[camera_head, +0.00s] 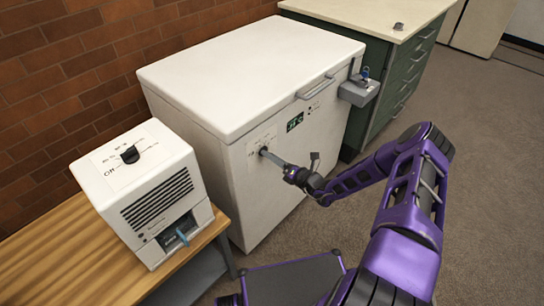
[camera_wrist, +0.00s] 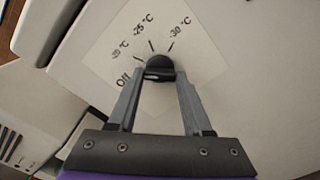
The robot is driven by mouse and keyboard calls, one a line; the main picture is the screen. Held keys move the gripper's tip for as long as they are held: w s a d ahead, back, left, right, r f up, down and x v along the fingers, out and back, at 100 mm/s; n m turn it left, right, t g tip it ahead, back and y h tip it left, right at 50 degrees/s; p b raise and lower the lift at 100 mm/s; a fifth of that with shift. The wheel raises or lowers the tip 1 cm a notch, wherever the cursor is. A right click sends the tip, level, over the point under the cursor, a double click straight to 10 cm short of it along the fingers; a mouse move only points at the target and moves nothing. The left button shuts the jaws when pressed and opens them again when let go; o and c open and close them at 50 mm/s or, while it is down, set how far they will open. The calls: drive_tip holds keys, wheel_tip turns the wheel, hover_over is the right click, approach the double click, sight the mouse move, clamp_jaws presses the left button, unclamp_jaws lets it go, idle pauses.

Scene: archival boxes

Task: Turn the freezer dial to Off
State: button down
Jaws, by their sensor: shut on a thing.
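The white chest freezer (camera_head: 240,80) stands against the brick wall. Its black dial (camera_wrist: 158,62) sits on a pale label plate on the front; the head view shows the dial (camera_head: 263,150) small and partly covered by my gripper. In the wrist view, the plate reads Off at the lower left, then -20, -25 and -30 °C clockwise, with tick marks. My gripper (camera_wrist: 160,77) is shut on the dial, its grey fingertips on either side of the knob. The head view also shows my gripper (camera_head: 270,154) at the dial. I cannot tell which mark the pointer faces.
A white box-shaped device (camera_head: 150,195) with its own black knob (camera_head: 130,155) stands on a wooden bench (camera_head: 60,260) at left. A green display (camera_head: 295,121) and a grey lock box (camera_head: 358,92) are on the freezer. Green drawers (camera_head: 400,75) stand right; carpet is clear there.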

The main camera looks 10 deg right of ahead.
drive_tip(key=n, duration=0.5)
drive_tip(key=shift+p, duration=0.3)
idle(0.4)
drive_tip(key=shift+c, duration=1.6)
unclamp_jaws()
drive_tip(key=shift+s+d, duration=0.1)
drive_tip(key=p+v, duration=0.1)
drive_tip(key=v, duration=1.6)
drive_tip(key=shift+s, duration=0.1)
